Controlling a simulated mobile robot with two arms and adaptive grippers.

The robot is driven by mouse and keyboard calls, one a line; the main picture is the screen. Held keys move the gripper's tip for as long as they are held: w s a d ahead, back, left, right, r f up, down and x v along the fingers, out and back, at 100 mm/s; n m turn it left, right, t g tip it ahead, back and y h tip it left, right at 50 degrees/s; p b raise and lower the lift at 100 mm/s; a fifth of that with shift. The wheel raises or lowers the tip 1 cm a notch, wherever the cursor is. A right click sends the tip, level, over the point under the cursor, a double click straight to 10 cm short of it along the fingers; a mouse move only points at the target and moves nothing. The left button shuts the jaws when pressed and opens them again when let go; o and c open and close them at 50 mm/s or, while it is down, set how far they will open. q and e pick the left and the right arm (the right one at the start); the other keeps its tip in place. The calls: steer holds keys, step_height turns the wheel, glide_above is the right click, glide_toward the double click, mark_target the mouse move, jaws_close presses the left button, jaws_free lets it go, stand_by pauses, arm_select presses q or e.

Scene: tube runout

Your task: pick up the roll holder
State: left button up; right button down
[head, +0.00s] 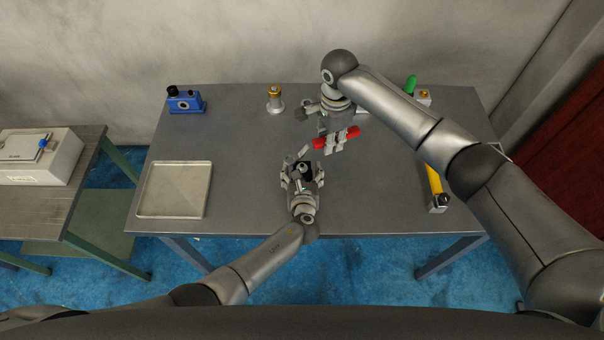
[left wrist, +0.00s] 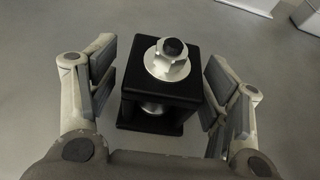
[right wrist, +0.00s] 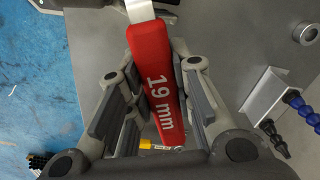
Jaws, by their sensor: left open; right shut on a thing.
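The black block-shaped holder with a silver flange and dark knob on top, which I take to be the roll holder (left wrist: 160,105), stands upright on the table between the spread fingers of my left gripper (left wrist: 160,95). Gaps show on both sides of it in the left wrist view. In the head view the holder (head: 305,168) is partly hidden by my left gripper (head: 302,175). My right gripper (head: 336,142) is shut on a red handle marked 19 mm (right wrist: 156,85), just behind the holder. The red handle also shows in the head view (head: 320,143).
A metal tray (head: 150,202) lies at the left. A blue device (head: 186,102) and a brass-topped cylinder (head: 275,99) stand at the back. A yellow-handled tool (head: 434,182) and a green-handled thing (head: 411,85) are at the right.

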mark_target(302, 164)
arm_select(q)
steer(key=c, duration=1.6)
steer(key=shift+w+r, duration=0.1)
steer(key=shift+r, duration=1.7)
steer(key=s, duration=1.7)
steer(key=shift+s+d, duration=0.1)
steer(key=shift+d, duration=0.15)
steer(key=w, duration=0.5)
steer(key=w+r, duration=0.1)
steer(key=w, duration=1)
steer(key=shift+w+a+r, duration=0.15)
steer(key=shift+w, duration=0.2)
steer(key=shift+w+r, duration=0.15)
steer(key=shift+w, duration=0.15)
